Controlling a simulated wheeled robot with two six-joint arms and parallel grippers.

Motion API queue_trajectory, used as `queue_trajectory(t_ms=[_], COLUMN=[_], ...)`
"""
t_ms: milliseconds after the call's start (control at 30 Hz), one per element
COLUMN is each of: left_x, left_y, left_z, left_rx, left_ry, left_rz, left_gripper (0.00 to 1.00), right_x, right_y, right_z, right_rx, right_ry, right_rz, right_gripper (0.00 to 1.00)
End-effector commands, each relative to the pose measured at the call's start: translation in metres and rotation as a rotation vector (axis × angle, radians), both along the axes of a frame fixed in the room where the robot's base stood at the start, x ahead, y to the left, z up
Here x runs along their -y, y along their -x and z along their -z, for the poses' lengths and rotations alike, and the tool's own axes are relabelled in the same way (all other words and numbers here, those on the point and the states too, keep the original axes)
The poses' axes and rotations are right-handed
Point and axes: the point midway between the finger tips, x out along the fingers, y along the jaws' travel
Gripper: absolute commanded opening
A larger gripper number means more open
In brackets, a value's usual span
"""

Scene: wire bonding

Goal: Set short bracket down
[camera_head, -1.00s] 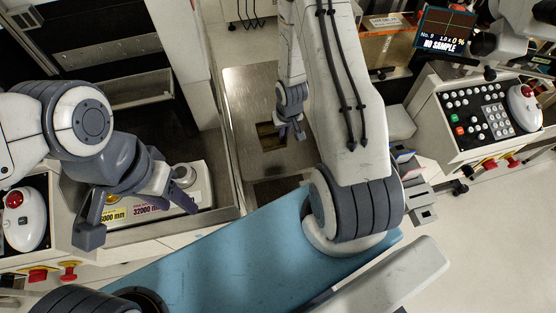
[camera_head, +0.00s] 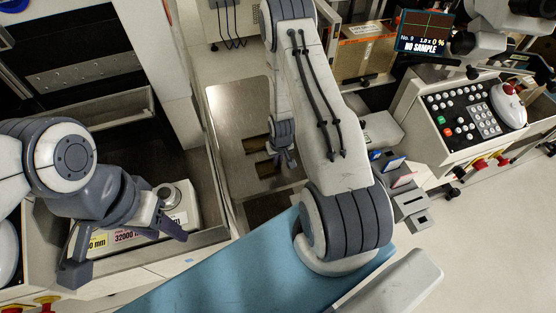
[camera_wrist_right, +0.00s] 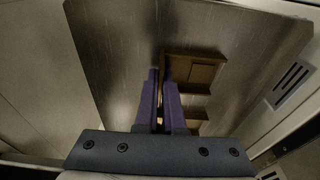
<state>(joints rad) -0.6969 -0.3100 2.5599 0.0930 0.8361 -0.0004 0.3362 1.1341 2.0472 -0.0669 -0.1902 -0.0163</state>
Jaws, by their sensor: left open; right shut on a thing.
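My right gripper (camera_head: 286,164) reaches down over the metal plate (camera_head: 238,98) with its fingers close together. In the right wrist view its two purple-grey fingers (camera_wrist_right: 161,80) are shut on a thin part, taken to be the short bracket, mostly hidden between them. A brown bracket-like piece (camera_wrist_right: 196,70) shows at the fingertips and a smaller brown piece (camera_wrist_right: 196,115) beside the right finger. The head view also shows two brown pieces, an upper one (camera_head: 256,145) and a lower one (camera_head: 266,169) near the fingertips. I cannot tell which belongs to the held part. My left gripper (camera_head: 126,254) is open and empty.
A labelled box with a round metal knob (camera_head: 169,194) stands by my left gripper. A blue mat (camera_head: 215,270) lies in front. A button console (camera_head: 470,115) and a display (camera_head: 424,33) stand at the right. Raised plate walls border the right gripper's area.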

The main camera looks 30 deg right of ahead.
Motion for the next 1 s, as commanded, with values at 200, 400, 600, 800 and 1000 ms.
queue_trajectory(t_ms=[200,400,600,800,1000], left_x=[0.000,0.000,0.000,0.000,0.000], left_y=[0.000,0.000,0.000,0.000,0.000], left_z=[0.003,0.003,0.003,0.000,0.001], left_rx=[0.000,0.000,0.000,0.000,0.000], left_ry=[0.000,0.000,0.000,0.000,0.000], left_rz=[0.000,0.000,0.000,0.000,0.000], left_gripper=[0.50,0.50,0.50,0.50,0.50], right_x=[0.000,0.000,0.000,0.000,-0.001], right_y=[0.000,0.000,0.000,0.000,0.005], right_z=[0.002,0.003,0.003,-0.008,-0.046], right_rx=[0.000,0.000,0.000,0.001,0.004], right_ry=[0.000,0.000,0.000,0.000,0.001], right_rz=[0.000,0.000,0.000,0.000,0.001], right_gripper=[0.00,0.36,0.36,0.36,0.36])
